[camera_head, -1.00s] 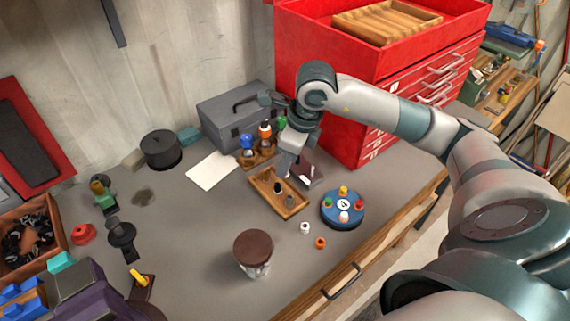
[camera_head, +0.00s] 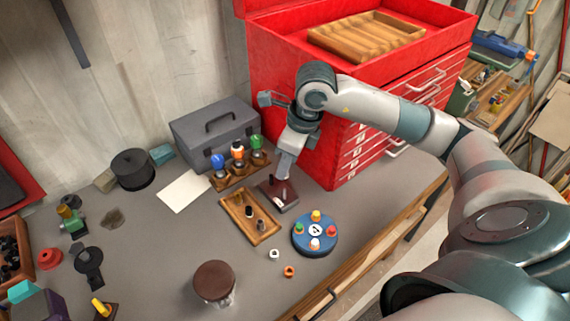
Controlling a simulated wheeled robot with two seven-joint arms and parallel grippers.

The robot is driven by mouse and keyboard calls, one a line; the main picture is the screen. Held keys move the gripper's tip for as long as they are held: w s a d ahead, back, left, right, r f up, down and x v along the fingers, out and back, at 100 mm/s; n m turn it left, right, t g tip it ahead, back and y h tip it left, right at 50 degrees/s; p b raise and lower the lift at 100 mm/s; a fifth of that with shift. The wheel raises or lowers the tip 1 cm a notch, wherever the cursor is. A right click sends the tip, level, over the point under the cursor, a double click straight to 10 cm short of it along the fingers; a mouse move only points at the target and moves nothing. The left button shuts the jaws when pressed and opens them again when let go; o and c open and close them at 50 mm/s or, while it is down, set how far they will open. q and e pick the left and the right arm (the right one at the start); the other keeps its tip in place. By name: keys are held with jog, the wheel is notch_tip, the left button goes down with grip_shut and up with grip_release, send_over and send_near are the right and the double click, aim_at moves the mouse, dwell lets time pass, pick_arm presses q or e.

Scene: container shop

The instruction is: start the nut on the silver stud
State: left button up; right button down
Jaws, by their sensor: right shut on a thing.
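A dark brown block (camera_head: 287,203) stands on the bench beside the red tool chest. A pale upright piece on it (camera_head: 281,193) looks like the silver stud, though it is small and partly hard to make out. My right gripper (camera_head: 282,177) points down directly above this block, close to the stud. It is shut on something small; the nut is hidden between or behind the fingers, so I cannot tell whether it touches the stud. My left gripper is not in view.
A wooden tray (camera_head: 234,204) with a dark and a grey piece lies left of the block. A blue round holder (camera_head: 303,246), a white nut (camera_head: 274,254) and an orange nut (camera_head: 289,271) are in front. A brown-lidded jar (camera_head: 214,280) stands nearer.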

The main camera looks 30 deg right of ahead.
jog(key=shift+f+b, duration=0.5)
jog(key=shift+f, duration=1.6)
jog(key=shift+b, duration=0.45)
jog(key=shift+b, duration=0.95)
dwell(0.9)
jog(key=shift+f+b, duration=2.25)
jog(key=shift+b, duration=0.05)
dwell(0.7)
